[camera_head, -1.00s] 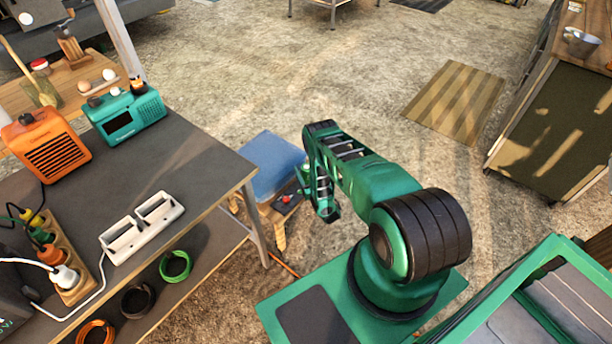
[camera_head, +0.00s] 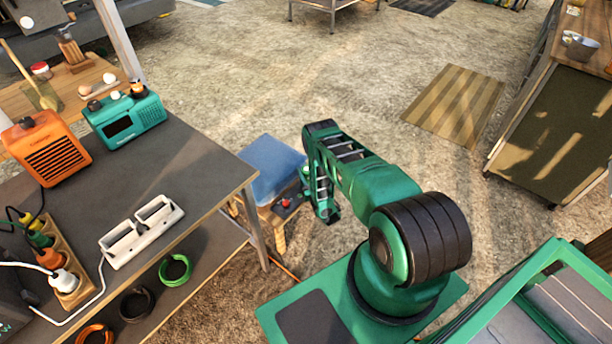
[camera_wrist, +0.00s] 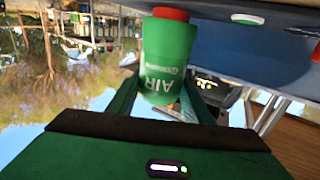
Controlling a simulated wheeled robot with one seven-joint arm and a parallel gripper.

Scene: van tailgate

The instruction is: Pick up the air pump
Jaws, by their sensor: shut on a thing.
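The air pump (camera_wrist: 167,58) fills the upper middle of the wrist view. It is a green cylinder with upside-down "AIR" lettering and a red end at the top of the picture. My gripper (camera_wrist: 160,98) is shut on it, with one green finger on each side. In the head view my arm reaches down beside a small blue-topped stool (camera_head: 272,166). A small dark part with a red spot shows at the stool's near edge there, but I cannot tell whether it belongs to the pump. My fingers are not clear in that view.
A dark workbench (camera_head: 185,160) stands at left with an orange heater (camera_head: 45,150), a teal radio (camera_head: 125,118), a white rack (camera_head: 142,230) and a power strip (camera_head: 70,262). A striped mat (camera_head: 455,105) and a cabinet (camera_head: 548,130) are at right. Open floor lies beyond the stool.

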